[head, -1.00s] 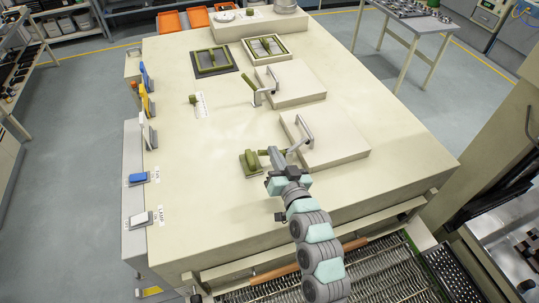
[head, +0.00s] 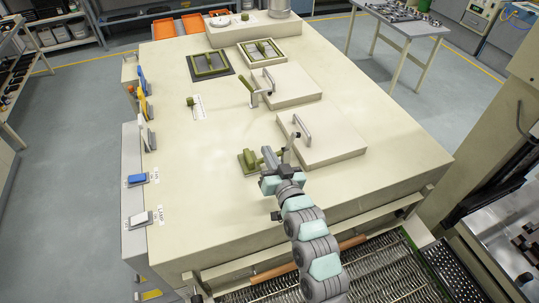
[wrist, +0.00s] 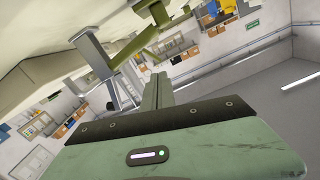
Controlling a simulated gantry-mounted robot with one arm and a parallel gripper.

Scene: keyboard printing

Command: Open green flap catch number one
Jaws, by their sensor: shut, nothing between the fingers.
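A green catch (head: 246,159) stands on the cream table at the left of the near cream flap (head: 330,147), which lies flat with a grey handle (head: 301,126). My gripper (head: 268,153) is shut and empty, beside this catch on its right; I cannot tell whether they touch. In the wrist view the fingers (wrist: 157,91) are together, with a green lever (wrist: 127,49) and grey bracket (wrist: 91,52) just beyond. A second green catch (head: 246,85) stands by the farther flap (head: 288,82). No number is readable on either catch.
Green-framed panels (head: 210,64) lie farther back. A small green knob (head: 190,101) and blue and white switches (head: 138,178) are on the left side. The tabletop between the knob and the near catch is clear.

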